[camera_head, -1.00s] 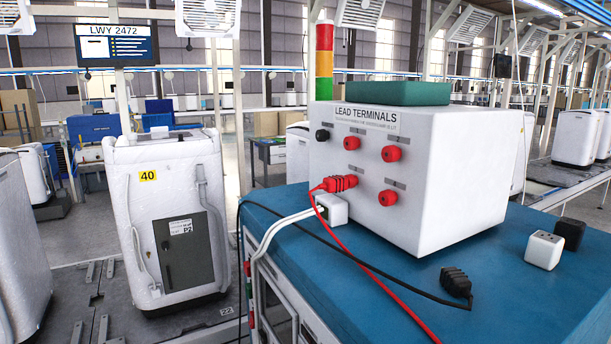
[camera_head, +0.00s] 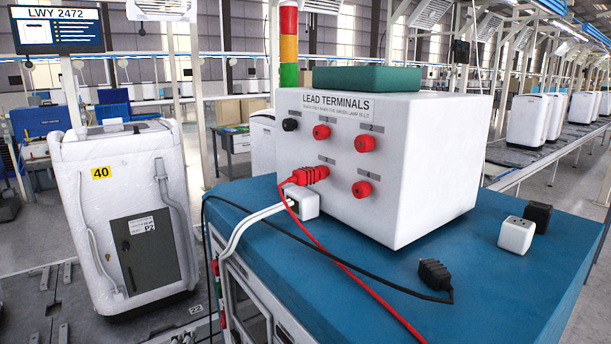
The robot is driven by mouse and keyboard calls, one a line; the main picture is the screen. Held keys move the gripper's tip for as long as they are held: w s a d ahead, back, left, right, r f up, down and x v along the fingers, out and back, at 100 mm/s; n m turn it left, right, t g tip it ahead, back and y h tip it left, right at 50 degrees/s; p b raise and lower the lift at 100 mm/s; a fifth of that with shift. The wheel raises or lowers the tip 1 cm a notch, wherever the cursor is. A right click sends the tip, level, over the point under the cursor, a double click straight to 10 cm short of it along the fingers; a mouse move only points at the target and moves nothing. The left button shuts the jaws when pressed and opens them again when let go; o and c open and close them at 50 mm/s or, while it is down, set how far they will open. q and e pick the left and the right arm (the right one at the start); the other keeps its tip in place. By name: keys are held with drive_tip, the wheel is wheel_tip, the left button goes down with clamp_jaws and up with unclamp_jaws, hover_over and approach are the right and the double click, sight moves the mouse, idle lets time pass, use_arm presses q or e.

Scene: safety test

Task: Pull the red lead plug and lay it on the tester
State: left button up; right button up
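The red lead plug (camera_head: 308,175) sits in a lower left terminal on the front of the white box marked LEAD TERMINALS (camera_head: 425,165). Its red lead (camera_head: 335,262) runs down over the blue top of the tester (camera_head: 480,285). Other red terminals (camera_head: 364,143) and one black terminal (camera_head: 290,124) on the box face have no lead in them. A black plug (camera_head: 435,275) lies loose on the blue top with its black cable. Neither of my grippers is in view.
A white plug block (camera_head: 303,203) with white cables sits at the box's lower left corner. A white cube (camera_head: 516,235) and a black cube (camera_head: 538,216) stand at the right. A green pad (camera_head: 382,79) lies on the box. The stack light (camera_head: 289,45) rises behind. The front right blue top is clear.

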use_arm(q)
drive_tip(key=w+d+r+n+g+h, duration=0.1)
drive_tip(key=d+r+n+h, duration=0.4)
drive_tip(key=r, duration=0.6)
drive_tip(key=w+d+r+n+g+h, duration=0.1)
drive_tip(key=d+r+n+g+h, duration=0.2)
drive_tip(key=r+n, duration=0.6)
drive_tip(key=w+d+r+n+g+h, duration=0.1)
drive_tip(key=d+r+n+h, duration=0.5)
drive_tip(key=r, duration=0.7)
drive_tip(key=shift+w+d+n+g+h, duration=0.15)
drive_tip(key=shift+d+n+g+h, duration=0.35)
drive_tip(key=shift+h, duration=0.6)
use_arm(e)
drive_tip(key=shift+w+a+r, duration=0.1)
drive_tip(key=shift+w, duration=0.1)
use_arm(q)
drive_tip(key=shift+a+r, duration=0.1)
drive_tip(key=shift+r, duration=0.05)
